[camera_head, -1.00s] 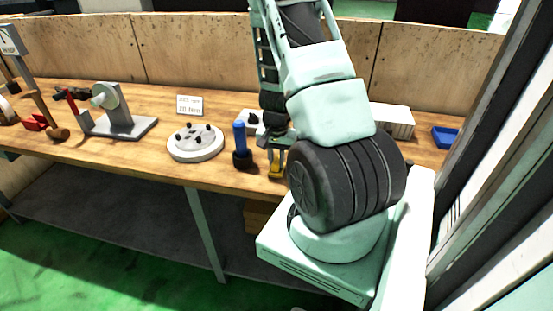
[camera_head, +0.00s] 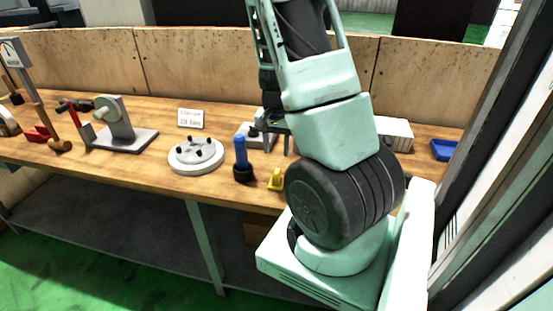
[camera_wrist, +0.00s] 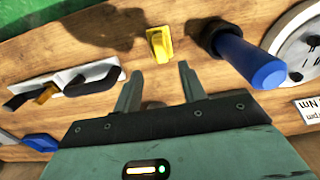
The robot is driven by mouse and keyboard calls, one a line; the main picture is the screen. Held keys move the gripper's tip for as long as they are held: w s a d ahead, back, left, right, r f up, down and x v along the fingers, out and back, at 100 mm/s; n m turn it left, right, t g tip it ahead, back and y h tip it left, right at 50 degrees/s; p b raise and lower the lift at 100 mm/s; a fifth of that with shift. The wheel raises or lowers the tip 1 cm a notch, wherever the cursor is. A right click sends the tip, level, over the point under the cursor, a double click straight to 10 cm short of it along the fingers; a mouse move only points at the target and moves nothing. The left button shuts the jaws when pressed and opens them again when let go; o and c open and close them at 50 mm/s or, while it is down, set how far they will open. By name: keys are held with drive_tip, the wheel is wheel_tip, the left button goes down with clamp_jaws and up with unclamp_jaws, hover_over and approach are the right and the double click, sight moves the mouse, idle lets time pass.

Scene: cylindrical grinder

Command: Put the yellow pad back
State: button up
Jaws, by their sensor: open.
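A small yellow pad (camera_head: 276,180) stands on the wooden bench near its front edge, just right of the blue-handled tool. In the wrist view the yellow pad (camera_wrist: 160,44) is ahead of my fingertips, roughly in line with the gap between them, and apart from them. My gripper (camera_wrist: 160,80) is open and empty, above the bench. In the head view it is partly hidden by my arm. Another yellow piece (camera_wrist: 47,94) sits by a pale plate (camera_wrist: 98,72) with black handles at the left of the wrist view; my arm seems to hide it in the head view.
The blue-handled tool (camera_head: 240,152) stands close beside the pad. Left of it is a round white disc (camera_head: 196,156) with black studs, and a sign (camera_head: 190,118) behind. A white box (camera_head: 394,134) and a blue tray (camera_head: 445,150) lie right. A wooden wall (camera_head: 200,62) backs the bench.

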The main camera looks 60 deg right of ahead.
drive_tip(key=w+a+r+n+y, duration=0.1)
drive_tip(key=w+a+r+n, duration=0.2)
drive_tip(key=a, duration=0.6)
drive_tip(key=w+a+r+n, duration=0.15)
drive_tip(key=a+n, duration=0.25)
drive_tip(key=a, duration=0.6)
drive_tip(key=w+a+r+n+y, duration=0.15)
drive_tip(key=a+r+n, duration=0.25)
drive_tip(key=a, duration=0.5)
drive_tip(key=s+a+r+n+h, duration=0.1)
drive_tip(key=s+a+r+n, duration=0.1)
drive_tip(key=s+a+n, duration=0.3)
drive_tip(key=s+a+r+n+h, duration=0.1)
drive_tip(key=s+a+n, duration=0.5)
drive_tip(key=a, duration=0.6)
drive_tip(key=s+r, duration=0.1)
drive_tip(key=s, duration=0.1)
drive_tip(key=shift+s+a+n, duration=0.3)
drive_tip(key=shift+s, duration=0.1)
